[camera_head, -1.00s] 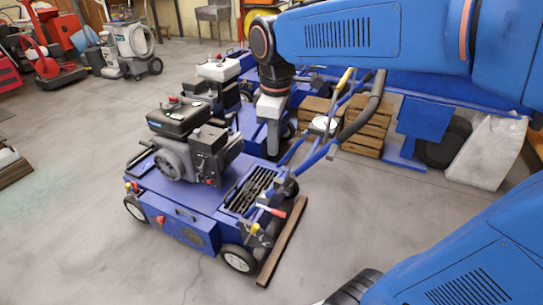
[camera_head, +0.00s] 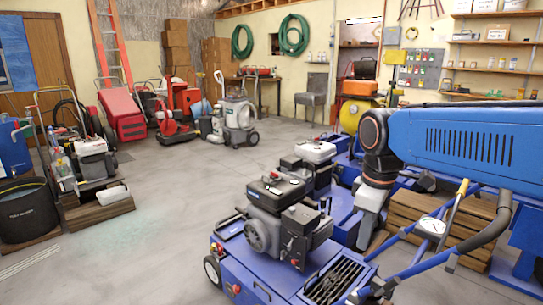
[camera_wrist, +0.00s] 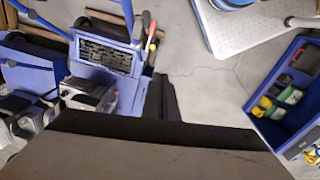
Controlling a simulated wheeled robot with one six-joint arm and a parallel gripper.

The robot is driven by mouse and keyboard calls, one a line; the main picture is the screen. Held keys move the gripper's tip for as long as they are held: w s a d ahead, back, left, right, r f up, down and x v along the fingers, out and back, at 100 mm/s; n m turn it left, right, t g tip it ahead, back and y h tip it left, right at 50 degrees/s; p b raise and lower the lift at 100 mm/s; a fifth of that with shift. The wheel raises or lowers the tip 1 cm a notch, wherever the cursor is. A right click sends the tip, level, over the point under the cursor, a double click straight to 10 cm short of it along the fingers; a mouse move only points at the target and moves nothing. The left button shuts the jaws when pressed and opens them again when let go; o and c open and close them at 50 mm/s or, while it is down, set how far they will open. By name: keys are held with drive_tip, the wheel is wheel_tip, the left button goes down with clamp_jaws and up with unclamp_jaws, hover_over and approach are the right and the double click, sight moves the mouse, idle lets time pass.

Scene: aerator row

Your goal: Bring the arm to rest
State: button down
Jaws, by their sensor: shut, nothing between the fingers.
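My blue arm (camera_head: 470,140) reaches in from the right in the head view and bends down at a dark wrist joint. In the wrist view my gripper (camera_wrist: 160,97) shows as two dark fingers close together, shut and empty. The front blue aerator (camera_head: 280,265) has a black engine and a folded-up handle; its slatted top also shows in the wrist view (camera_wrist: 105,56).
More blue aerators stand behind the front one, a white-capped engine (camera_head: 315,152) on one. Wooden crates (camera_head: 430,225) sit at right under the arm. A black bucket (camera_head: 27,212) and a loaded pallet (camera_head: 98,208) stand at left. The concrete floor (camera_head: 165,215) between is clear.

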drive_tip(key=s+d+f+m+t, duration=0.2)
drive_tip(key=s+d+f+m, duration=0.1)
drive_tip(key=s+f+m, duration=0.1)
drive_tip(key=s+d+f+m+t, duration=0.1)
drive_tip(key=s+d+f+m, duration=0.3)
drive_tip(key=s, duration=0.5)
drive_tip(key=f+m, duration=0.1)
drive_tip(key=m, duration=0.1)
drive_tip(key=shift+d+f+m+t, duration=0.2)
drive_tip(key=shift+d+m+t, duration=0.1)
drive_tip(key=shift+t, duration=0.1)
